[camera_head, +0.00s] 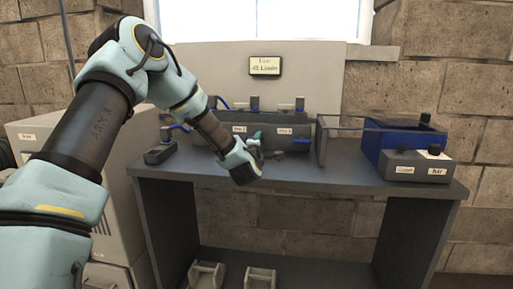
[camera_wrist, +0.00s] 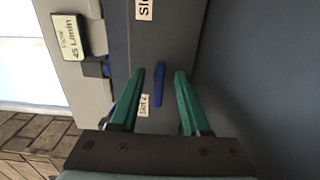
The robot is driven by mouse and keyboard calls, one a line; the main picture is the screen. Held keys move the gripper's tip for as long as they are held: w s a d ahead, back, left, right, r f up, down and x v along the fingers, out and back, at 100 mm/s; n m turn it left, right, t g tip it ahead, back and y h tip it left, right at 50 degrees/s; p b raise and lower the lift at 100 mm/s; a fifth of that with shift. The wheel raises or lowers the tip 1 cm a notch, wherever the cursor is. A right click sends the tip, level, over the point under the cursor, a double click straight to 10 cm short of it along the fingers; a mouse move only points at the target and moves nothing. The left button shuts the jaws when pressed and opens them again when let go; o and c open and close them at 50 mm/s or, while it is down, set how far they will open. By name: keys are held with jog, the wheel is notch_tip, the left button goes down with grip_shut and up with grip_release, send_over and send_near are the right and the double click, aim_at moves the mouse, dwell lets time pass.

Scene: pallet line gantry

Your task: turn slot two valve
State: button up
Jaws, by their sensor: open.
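The slot two valve shows in the wrist view as a blue bar handle (camera_wrist: 159,84), beside a white "Slot 2" label (camera_wrist: 144,105). My gripper (camera_wrist: 160,73) is open, its two green fingers on either side of the handle with gaps to both. Whether the fingertips reach its depth is hard to tell. In the head view my gripper (camera_head: 257,142) is in front of the dark grey manifold (camera_head: 275,122), below and right of its slot two label (camera_head: 239,129). There my gripper hides the slot two handle. Another blue handle (camera_head: 301,141) is visible under the slot three label (camera_head: 285,132).
The manifold stands on a grey bench (camera_head: 330,178). A flow sign (camera_head: 265,66) reading about 45 L/min hangs behind. A blue bin (camera_head: 400,138) and a grey control box (camera_head: 418,166) are at the right, a small dark box (camera_head: 160,153) at the left.

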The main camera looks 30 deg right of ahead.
jog(key=b+v, duration=0.1)
jog(key=v, duration=0.9)
